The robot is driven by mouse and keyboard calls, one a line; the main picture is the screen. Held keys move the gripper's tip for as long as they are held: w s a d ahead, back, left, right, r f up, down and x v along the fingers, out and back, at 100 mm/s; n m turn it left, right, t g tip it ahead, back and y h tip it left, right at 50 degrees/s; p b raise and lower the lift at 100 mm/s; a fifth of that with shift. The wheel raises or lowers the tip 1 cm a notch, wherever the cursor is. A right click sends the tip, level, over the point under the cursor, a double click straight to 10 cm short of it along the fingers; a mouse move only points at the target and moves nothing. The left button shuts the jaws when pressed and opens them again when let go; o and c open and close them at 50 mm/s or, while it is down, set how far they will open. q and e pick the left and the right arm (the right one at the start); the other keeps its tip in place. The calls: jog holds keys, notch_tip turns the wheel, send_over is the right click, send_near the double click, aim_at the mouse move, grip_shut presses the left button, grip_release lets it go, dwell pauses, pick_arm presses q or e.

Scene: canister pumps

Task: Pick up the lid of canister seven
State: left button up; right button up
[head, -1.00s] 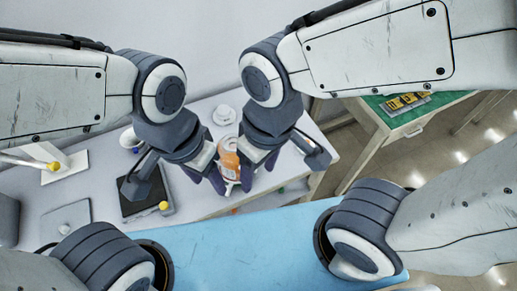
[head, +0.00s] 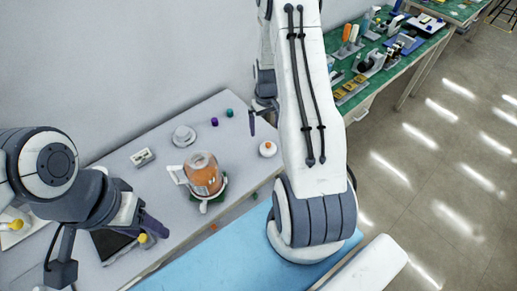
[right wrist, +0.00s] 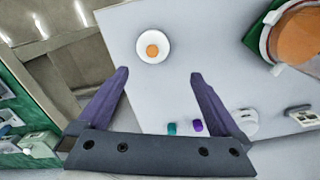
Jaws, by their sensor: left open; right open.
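A white round disc with an orange knob (head: 267,149) lies on the grey table right of the canister. It looks like a lid; no number is readable. It also shows in the right wrist view (right wrist: 152,46), just beyond my right gripper (right wrist: 157,76), which is open and empty. A clear canister with orange contents (head: 203,178) and a white handle stands upright on the table. In the right wrist view it is cut off at the upper right (right wrist: 297,38). My left gripper (head: 154,225) is open near the table's front left; its fingers are partly hidden.
A white round piece (head: 184,136), a small white box (head: 142,157), a purple cap (head: 214,121) and a green cap (head: 229,113) are on the table. A dark tray (head: 112,245) is at the left. A green bench (head: 365,85) with tools stands at the right.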

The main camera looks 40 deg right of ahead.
aim_at(268, 144)
jog(key=f, duration=0.2)
jog(key=f+p, duration=0.1)
jog(key=f, duration=0.1)
jog(key=d+f, duration=0.1)
jog(key=f, duration=0.1)
jog(key=shift+s+f, duration=0.1)
jog(key=shift+s, duration=0.1)
jog(key=shift+s+f+p, duration=0.1)
jog(key=shift+f+p, duration=0.4)
jog(key=shift+p, duration=0.05)
notch_tip(268, 144, down, 3)
jog(key=shift+s+d+f+p, duration=0.1)
jog(key=shift+d+p, duration=0.05)
jog(key=shift+p, duration=0.65)
jog(key=shift+f, duration=0.6)
jog(key=c, duration=1.2)
